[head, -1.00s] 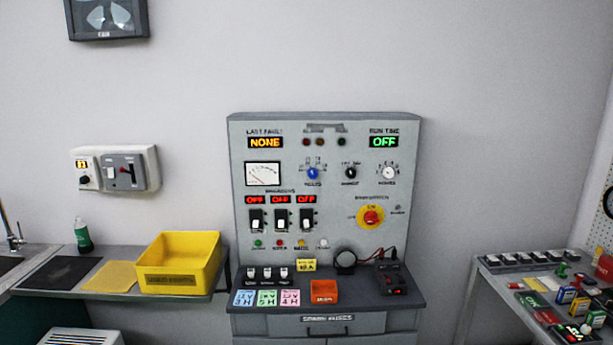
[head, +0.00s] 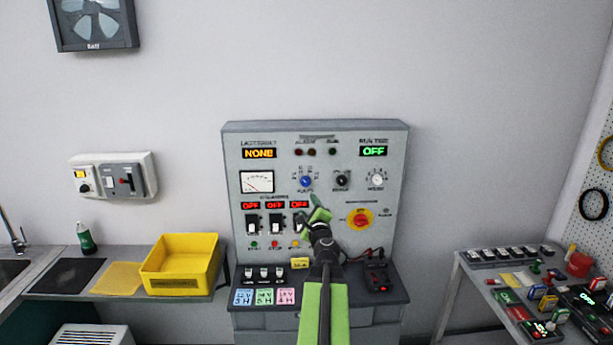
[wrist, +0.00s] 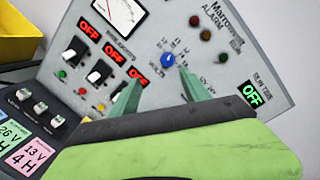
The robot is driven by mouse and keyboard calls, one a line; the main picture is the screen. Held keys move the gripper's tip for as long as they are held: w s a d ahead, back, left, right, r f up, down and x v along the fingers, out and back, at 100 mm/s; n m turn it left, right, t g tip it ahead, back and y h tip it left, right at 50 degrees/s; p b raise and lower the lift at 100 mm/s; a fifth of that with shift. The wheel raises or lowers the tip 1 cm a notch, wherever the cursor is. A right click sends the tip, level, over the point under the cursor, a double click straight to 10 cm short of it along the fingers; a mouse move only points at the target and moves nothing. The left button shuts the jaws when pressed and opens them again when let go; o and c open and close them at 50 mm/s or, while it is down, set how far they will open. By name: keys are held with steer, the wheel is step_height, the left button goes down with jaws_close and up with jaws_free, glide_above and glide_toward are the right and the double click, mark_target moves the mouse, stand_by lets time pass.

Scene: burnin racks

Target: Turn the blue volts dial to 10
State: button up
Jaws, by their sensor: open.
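The blue volts dial (head: 306,182) sits on the upper middle of the grey control panel (head: 228,215), with scale marks around it. The wrist view also shows the blue dial (wrist: 168,60), beyond and between my fingertips. My gripper (head: 318,206) is just below the dial in the head view, with green fingers. In the wrist view my gripper (wrist: 160,82) is open and empty, its two fingers apart. I see no contact with the dial. The number that the dial points to is too small to read.
A black knob (head: 342,179) and a white knob (head: 376,179) stand right of the dial. The red emergency button (head: 360,219) on its yellow plate is lower right. Switches with red OFF displays (head: 275,205) are lower left. A meter (head: 257,181) is at left.

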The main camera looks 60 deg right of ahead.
mark_target(306, 183)
steer(key=shift+m, duration=0.5)
steer(key=x, duration=0.5)
steer(key=s+d+x, duration=0.1)
steer(key=x, duration=1.1)
steer(key=shift+s+d+r, duration=0.15)
steer(key=shift+s+d, duration=0.05)
steer(key=shift+d, duration=0.15)
